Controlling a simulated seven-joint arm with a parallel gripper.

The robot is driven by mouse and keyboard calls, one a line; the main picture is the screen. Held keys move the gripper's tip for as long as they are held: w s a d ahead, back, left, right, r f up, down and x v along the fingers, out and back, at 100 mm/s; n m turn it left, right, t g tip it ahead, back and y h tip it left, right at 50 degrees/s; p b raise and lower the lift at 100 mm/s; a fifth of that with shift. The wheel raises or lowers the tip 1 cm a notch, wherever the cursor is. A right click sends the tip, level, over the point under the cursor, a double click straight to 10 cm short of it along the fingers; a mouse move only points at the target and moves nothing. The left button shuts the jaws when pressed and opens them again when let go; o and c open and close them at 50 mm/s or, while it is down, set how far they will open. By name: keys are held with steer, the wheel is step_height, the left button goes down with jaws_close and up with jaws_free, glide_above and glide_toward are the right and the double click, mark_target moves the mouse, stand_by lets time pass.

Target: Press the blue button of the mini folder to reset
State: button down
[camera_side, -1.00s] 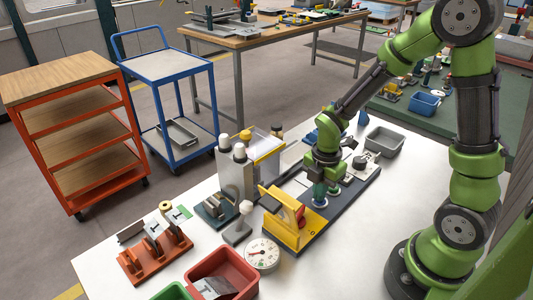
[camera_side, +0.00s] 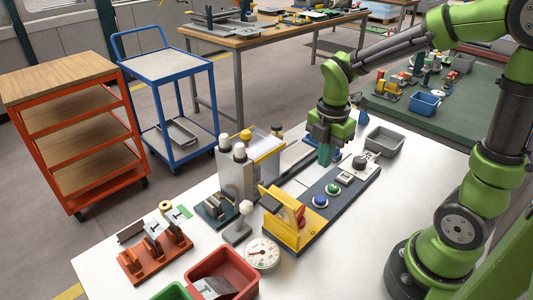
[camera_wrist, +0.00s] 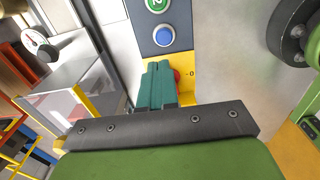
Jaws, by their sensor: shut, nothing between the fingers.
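The mini folder has a yellow frame (camera_side: 290,222) at the front of a dark base strip (camera_side: 310,213) on the white table. Its blue button (camera_side: 320,201) sits just behind the yellow frame, with a green button (camera_side: 333,188) behind it. In the wrist view, the blue button (camera_wrist: 164,36) shows uncovered beyond my fingertips, with the green button (camera_wrist: 157,4) at the top edge. My gripper (camera_side: 324,161) is shut and empty, its dark green fingers pointing down. It is raised above the strip, apart from the buttons. The fingers partly hide the frame's red part (camera_wrist: 177,75) in the wrist view.
A clear-sided machine (camera_side: 262,158) stands left of the strip. A white knob (camera_side: 245,207), a dial gauge (camera_side: 263,252) and a red bin (camera_side: 222,272) are in front. A grey bin (camera_side: 385,141) lies behind right. The table right of the strip is clear.

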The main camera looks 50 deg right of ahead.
steer(key=shift+r, duration=1.3)
steer(key=s+a+r+m+t+y, duration=0.1)
steer(key=s+a+r+m+t, duration=0.1)
steer(key=m, duration=0.9)
steer(key=s+a+r+m+t+y, duration=0.1)
steer(key=s+a+r+m+t, duration=0.2)
steer(key=m, duration=0.8)
steer(key=shift+s+a+r+t, duration=0.25)
steer(key=shift+s+r+t, duration=0.6)
steer(key=shift+r, duration=0.6)
steer(key=shift+w, duration=0.15)
